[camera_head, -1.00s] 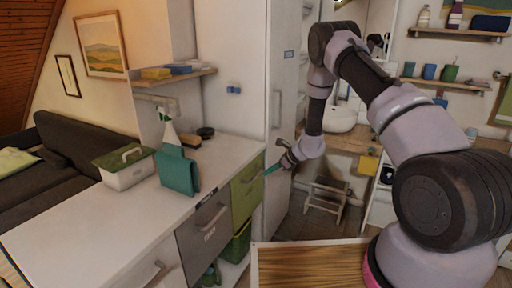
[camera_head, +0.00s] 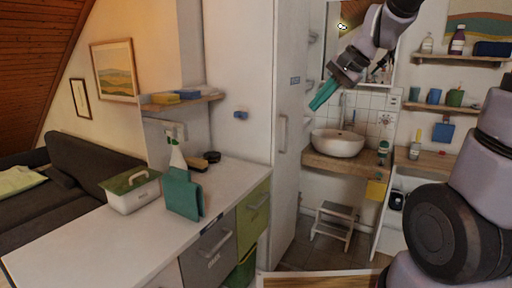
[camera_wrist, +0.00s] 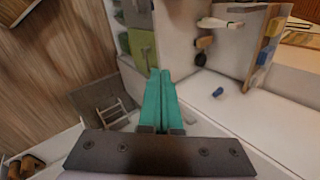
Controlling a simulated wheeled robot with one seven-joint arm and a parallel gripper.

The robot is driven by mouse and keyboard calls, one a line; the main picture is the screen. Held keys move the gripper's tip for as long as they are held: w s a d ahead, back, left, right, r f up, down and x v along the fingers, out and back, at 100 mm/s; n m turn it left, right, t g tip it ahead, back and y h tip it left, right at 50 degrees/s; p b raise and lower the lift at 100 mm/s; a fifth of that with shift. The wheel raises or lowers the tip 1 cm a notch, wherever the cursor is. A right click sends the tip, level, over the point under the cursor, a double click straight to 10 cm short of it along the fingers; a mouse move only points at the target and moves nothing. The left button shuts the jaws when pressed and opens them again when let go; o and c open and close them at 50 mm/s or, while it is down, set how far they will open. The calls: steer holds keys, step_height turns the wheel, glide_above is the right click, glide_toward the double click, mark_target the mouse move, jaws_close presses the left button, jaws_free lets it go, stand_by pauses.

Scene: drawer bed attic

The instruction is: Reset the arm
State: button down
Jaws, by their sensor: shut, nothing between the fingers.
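My gripper (camera_head: 324,94) is raised in front of the bathroom area, to the right of the tall white cabinet (camera_head: 287,140) in the head view. Its teal fingers point down and to the left. In the wrist view the two teal fingers of my gripper (camera_wrist: 160,88) lie side by side, shut, with nothing between them. My arm rises at the right of the head view and bends over at the top.
A white counter (camera_head: 100,240) holds a lidded box (camera_head: 131,192), a teal cloth-like item (camera_head: 182,194) and a spray bottle (camera_head: 177,157). Beyond are a round basin (camera_head: 337,143), a step stool (camera_head: 333,222) and wall shelves (camera_head: 455,58). A sofa (camera_head: 85,170) stands at the left.

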steer(key=s+d+r+n+t+h, duration=0.1)
steer(key=s+d+r+n+h, duration=0.1)
steer(key=s+d, duration=0.2)
steer(key=s+d+r+n+t+h, duration=0.2)
steer(key=s+d, duration=0.2)
steer(key=s, duration=0.6)
steer(key=shift+s, duration=0.25)
